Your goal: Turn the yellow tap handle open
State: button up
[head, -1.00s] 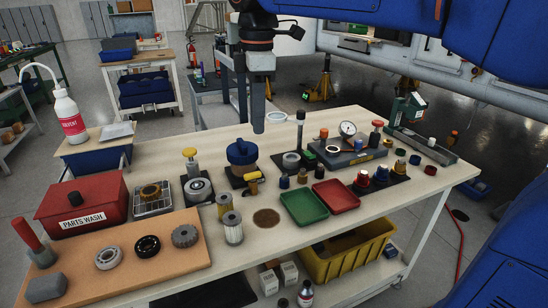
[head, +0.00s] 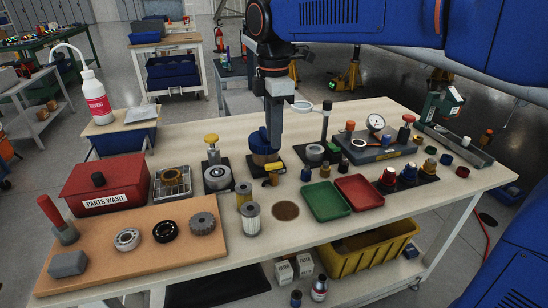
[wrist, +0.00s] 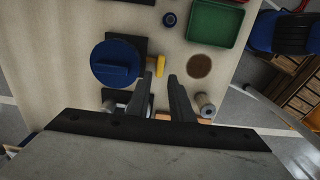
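A blue-lidded canister (head: 258,151) stands on a dark base on the bench. The yellow tap handle (head: 274,167) sticks out low on its front right side. In the wrist view the blue lid (wrist: 115,62) is left of the fingers and the yellow handle (wrist: 160,66) shows just beyond the fingertips, in line with the gap between them. My gripper (head: 273,146) points down in front of part of the canister. In the wrist view its two fingers (wrist: 160,80) are apart with nothing between them. I cannot tell whether a finger touches the handle.
Close by are a yellow-knobbed fixture (head: 213,158), metal filter cylinders (head: 251,217), a green tray (head: 325,201), a red tray (head: 358,193) and a post on a dark base (head: 326,128). A round brown disc (head: 285,211) lies flat in front, with bare bench top around it.

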aim_at(274, 164)
notch_tip(274, 164, down, 7)
jog(key=shift+f, duration=0.2)
dwell(0.3)
grip_shut()
